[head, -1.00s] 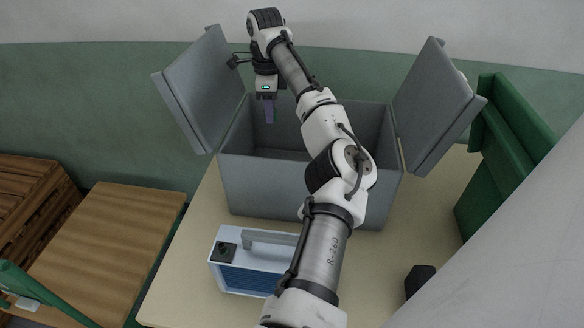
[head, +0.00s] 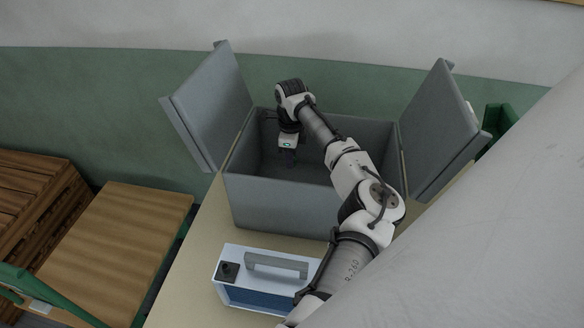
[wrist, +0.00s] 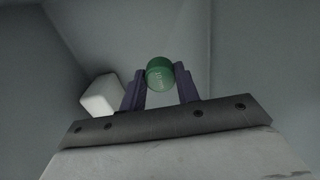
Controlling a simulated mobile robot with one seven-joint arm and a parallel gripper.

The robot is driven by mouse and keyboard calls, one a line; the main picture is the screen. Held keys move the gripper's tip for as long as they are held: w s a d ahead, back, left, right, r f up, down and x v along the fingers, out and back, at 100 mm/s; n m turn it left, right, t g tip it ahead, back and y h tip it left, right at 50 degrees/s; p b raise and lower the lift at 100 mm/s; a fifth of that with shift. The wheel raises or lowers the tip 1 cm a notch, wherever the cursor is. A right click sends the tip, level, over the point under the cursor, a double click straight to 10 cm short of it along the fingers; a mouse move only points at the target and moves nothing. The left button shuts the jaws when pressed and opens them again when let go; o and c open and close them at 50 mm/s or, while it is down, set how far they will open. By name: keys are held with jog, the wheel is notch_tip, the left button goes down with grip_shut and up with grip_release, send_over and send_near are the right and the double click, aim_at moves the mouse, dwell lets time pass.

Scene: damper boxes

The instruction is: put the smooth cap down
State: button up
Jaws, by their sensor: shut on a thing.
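My gripper (wrist: 160,88) is shut on a green round cap (wrist: 159,72) with pale lettering on its face. The cap sits between the two dark purple fingertips in the wrist view. In the head view my gripper (head: 288,158) is down inside the open grey box (head: 282,204), towards its left side. The fingertips are dark and hard to make out there, and I cannot see the cap in that view. Grey walls surround the fingers in the wrist view. I cannot tell whether the cap touches the box floor.
A white block (wrist: 100,95) is left of the fingers in the wrist view. The box's left lid (head: 207,108) and right lid (head: 437,115) stand open. A blue-white case with a handle (head: 262,278) sits in front of the box. A wooden table (head: 110,245) is at left.

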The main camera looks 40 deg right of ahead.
notch_tip(320, 180, down, 9)
jog(key=shift+r+p, duration=0.1)
jog(key=shift+p, duration=0.75)
jog(key=o, duration=1.1)
jog(key=shift+c, duration=0.2)
notch_tip(320, 180, up, 12)
jog(key=b, duration=0.3)
jog(key=shift+w, duration=0.1)
